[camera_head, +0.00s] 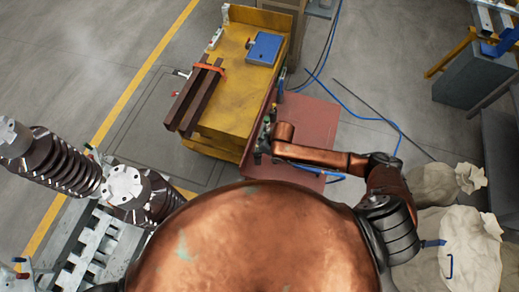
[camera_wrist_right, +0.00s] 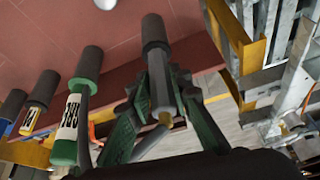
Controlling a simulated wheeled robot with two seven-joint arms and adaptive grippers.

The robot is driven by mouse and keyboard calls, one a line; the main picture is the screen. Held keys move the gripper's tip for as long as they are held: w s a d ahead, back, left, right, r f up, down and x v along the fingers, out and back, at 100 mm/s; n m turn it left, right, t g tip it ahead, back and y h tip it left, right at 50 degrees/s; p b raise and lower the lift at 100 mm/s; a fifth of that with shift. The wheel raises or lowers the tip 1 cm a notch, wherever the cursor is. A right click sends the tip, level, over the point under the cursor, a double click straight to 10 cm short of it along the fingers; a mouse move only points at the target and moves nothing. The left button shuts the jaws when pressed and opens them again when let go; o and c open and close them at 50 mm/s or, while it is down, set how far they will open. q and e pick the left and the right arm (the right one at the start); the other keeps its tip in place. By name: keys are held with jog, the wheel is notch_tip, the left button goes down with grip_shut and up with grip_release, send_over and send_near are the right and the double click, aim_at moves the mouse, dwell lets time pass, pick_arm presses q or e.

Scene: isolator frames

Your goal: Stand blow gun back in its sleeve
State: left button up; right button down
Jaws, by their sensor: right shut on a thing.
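My right gripper (camera_wrist_right: 155,75) has its green fingers shut on a slim grey tool with a dark cylindrical end (camera_wrist_right: 154,32), which I take to be the blow gun; a small yellowish part shows at its near end. In the head view my right gripper (camera_head: 264,148) is at the near right side of the yellow bench (camera_head: 225,112). The held tool is too small to make out there. It lies close to a red-brown rail (camera_wrist_right: 198,58) in the wrist view. I cannot pick out the sleeve. My left gripper is not in view.
A green labelled container (camera_wrist_right: 67,130) and darker ones stand in a row beside my right gripper. Steel profiles (camera_head: 195,97) and a blue box (camera_head: 264,48) lie on the bench. A blue hose (camera_head: 350,112) crosses the floor. Ribbed insulators (camera_head: 58,165) stand at left, sacks (camera_head: 462,245) at right.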

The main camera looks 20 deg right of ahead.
jog(key=c, duration=1.7)
grip_release()
jog(key=v, duration=1.2)
jog(key=shift+a, duration=0.1)
